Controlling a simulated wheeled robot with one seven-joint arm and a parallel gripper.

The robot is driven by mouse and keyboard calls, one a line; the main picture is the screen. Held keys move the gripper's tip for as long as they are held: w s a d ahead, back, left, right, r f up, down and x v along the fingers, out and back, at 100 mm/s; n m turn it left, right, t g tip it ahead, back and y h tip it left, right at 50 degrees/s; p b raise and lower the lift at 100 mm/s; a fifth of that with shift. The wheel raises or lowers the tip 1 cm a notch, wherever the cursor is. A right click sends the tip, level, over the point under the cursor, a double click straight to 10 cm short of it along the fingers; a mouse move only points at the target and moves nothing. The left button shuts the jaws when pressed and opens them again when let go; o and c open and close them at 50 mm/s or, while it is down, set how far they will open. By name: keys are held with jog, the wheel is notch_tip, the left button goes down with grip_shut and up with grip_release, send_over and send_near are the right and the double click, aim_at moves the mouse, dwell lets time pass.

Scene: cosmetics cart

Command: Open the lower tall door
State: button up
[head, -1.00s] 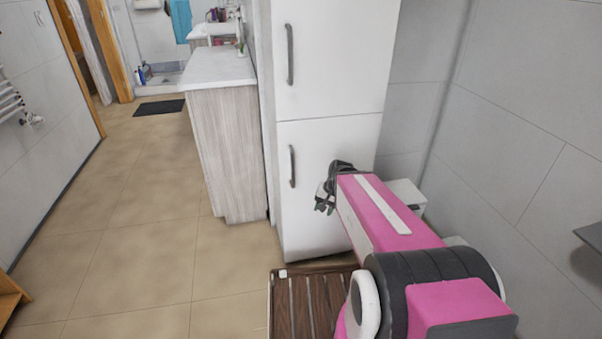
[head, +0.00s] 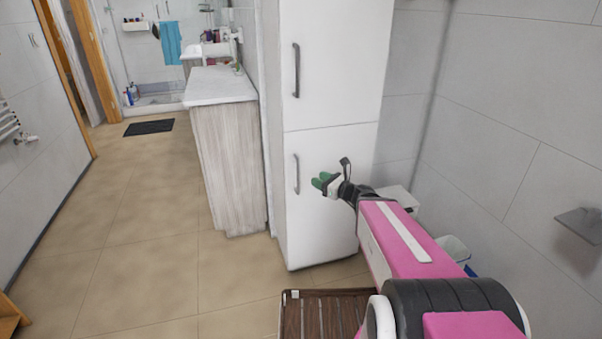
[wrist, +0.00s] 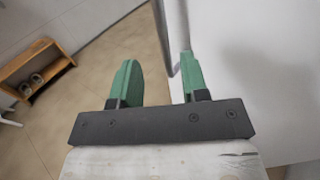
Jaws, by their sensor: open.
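The lower tall door (head: 325,235) is the white lower front of the tall cabinet and looks shut. Its grey vertical bar handle (head: 296,174) is near the door's left edge. My gripper (head: 321,181) is open and empty, with green fingers pointing left, just right of the handle in the head view. In the wrist view, my fingers (wrist: 159,80) are spread apart. The grey handle (wrist: 163,40) shows beyond them, in line with the gap and closer to the right finger. I cannot tell whether it touches that finger. The white door (wrist: 250,80) fills the right side.
The upper door (head: 335,60) with its own handle is above. A pale wood counter (head: 232,160) stands left of the cabinet. A slatted brown wooden mat (head: 325,310) lies in front. A tiled wall is at right. The floor (head: 150,230) at left is clear.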

jog(key=x, duration=1)
jog(key=shift+w+a+r, duration=0.15)
jog(key=shift+w+r, duration=0.05)
jog(key=shift+w, duration=0.15)
grip_shut()
